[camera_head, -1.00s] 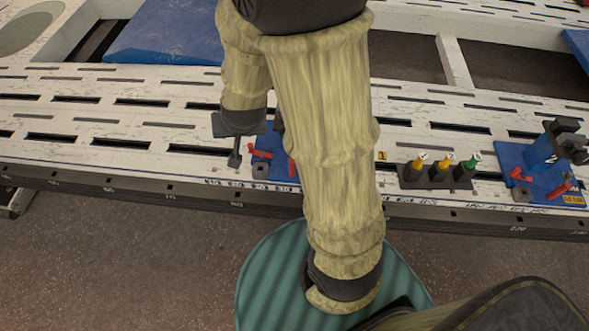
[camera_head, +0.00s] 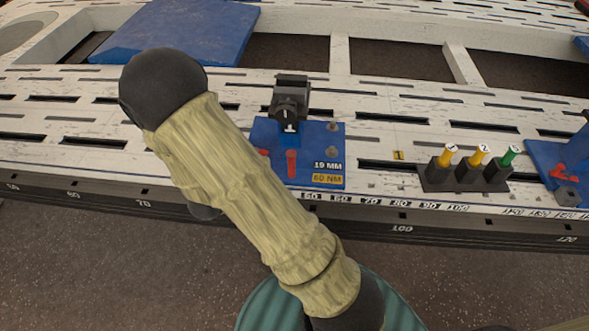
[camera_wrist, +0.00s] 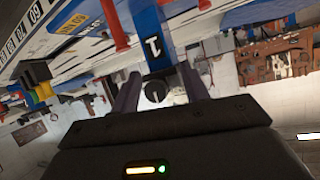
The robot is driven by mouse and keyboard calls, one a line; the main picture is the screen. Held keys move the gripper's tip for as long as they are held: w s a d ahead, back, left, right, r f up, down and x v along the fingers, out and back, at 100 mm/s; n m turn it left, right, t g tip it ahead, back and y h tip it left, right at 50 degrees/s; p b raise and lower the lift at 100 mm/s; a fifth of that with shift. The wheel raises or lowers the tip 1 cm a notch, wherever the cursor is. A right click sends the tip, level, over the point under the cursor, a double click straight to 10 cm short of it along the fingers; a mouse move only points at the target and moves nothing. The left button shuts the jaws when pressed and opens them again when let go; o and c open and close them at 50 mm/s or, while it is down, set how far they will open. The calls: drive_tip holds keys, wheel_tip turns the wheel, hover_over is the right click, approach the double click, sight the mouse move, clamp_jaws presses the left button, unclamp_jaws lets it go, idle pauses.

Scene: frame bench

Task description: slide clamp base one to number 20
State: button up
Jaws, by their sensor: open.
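Clamp base one is a blue plate (camera_head: 328,155) with a black clamp head marked 1 (camera_head: 290,101) on a blue post. It sits on the white slotted bench rail (camera_head: 95,155). A red lever (camera_head: 291,163) stands at its front, with a second partly hidden by my arm. In the wrist view, the blue post with its 1 (camera_wrist: 153,46) lies beyond and between the fingers of my gripper (camera_wrist: 160,88). The gripper is open, with no visible grip on the post. My gripper is hidden in the head view. I cannot make out a plain 20 mark.
A black holder (camera_head: 465,180) with yellow and green numbered pegs stands right of the base. Another blue clamp base (camera_head: 560,165) is at the right edge. A blue panel (camera_head: 175,32) lies behind. Numbers run along the bench's front edge (camera_head: 400,229).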

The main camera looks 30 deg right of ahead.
sight(289, 162)
drive_tip(key=s+f+m+h+b, duration=0.1)
drive_tip(key=s+f+h+b, duration=0.3)
drive_tip(key=f+b, duration=0.5)
drive_tip(key=shift+s+d+f+m+h, duration=0.3)
drive_tip(key=shift+d+h, duration=0.15)
drive_tip(key=shift+h, duration=0.75)
drive_tip(key=shift+w, duration=0.1)
drive_tip(key=b+x, duration=0.3)
drive_tip(key=x, duration=0.5)
drive_tip(key=b+x, duration=0.3)
drive_tip(key=x, duration=0.5)
drive_tip(key=shift+d+f+b, duration=0.25)
drive_tip(key=shift+d+b, duration=0.05)
drive_tip(key=shift+b, duration=0.05)
drive_tip(key=shift+w+d+r, duration=0.1)
drive_tip(key=shift+w+d, duration=0.15)
drive_tip(key=shift+d, duration=0.15)
drive_tip(key=shift+c, duration=0.3)
